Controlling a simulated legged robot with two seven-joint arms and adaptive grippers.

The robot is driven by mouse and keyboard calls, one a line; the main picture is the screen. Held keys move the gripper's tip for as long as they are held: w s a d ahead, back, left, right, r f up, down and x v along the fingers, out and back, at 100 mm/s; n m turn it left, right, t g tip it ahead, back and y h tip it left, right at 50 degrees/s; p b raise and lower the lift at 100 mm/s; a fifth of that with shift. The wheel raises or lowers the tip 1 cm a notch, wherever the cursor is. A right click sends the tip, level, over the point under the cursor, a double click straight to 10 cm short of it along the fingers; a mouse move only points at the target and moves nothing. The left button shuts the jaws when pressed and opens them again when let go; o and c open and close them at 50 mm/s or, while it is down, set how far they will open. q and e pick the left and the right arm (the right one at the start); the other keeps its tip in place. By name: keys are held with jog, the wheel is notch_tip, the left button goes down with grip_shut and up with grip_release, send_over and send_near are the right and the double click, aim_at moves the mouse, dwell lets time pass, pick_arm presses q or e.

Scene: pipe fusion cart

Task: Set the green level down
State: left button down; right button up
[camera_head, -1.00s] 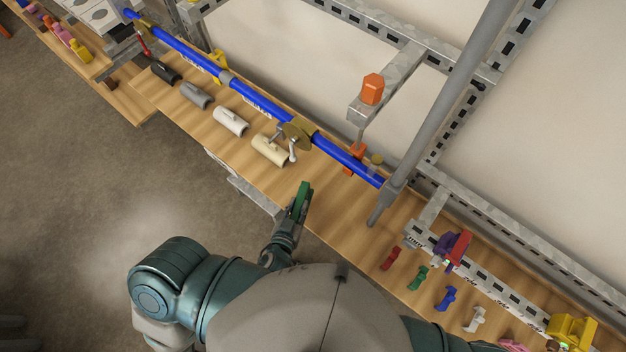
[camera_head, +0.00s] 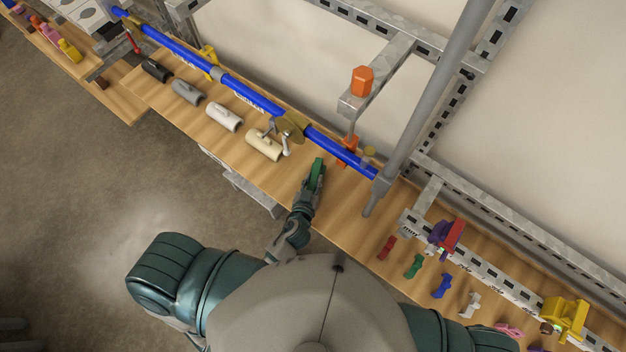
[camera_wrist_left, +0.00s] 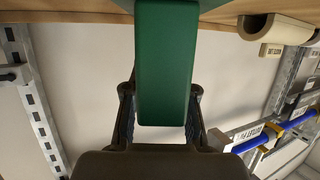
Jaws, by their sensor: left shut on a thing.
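My left gripper (camera_head: 314,190) is shut on the green level (camera_head: 318,172), which juts out past the fingertips over the wooden bench. In the left wrist view the green level (camera_wrist_left: 166,60) fills the middle as a long green block between the two dark fingers (camera_wrist_left: 160,115). I cannot tell whether the level touches the wood. My right gripper does not show; only part of my right arm is at the bottom right of the head view.
The wooden bench (camera_head: 345,205) is bare around the level. A blue pipe (camera_head: 260,102) runs behind it. A cream fitting (camera_head: 264,145) lies to the left, and a grey post (camera_head: 420,110) stands to the right. Small coloured pieces, such as a red one (camera_head: 386,247), lie further right.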

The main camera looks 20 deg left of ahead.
pick_arm(q)
jog(key=shift+d, duration=0.15)
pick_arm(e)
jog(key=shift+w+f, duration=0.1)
pick_arm(q)
jog(key=c, duration=0.9)
grip_release()
jog(key=shift+c, duration=0.2)
jog(key=shift+f, duration=0.1)
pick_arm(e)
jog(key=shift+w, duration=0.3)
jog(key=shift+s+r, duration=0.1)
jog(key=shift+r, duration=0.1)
pick_arm(q)
jog(key=v, duration=0.4)
jog(key=shift+s, duration=0.15)
jog(key=b+v, duration=0.1)
jog(key=v, duration=0.7)
jog(key=shift+r, duration=0.2)
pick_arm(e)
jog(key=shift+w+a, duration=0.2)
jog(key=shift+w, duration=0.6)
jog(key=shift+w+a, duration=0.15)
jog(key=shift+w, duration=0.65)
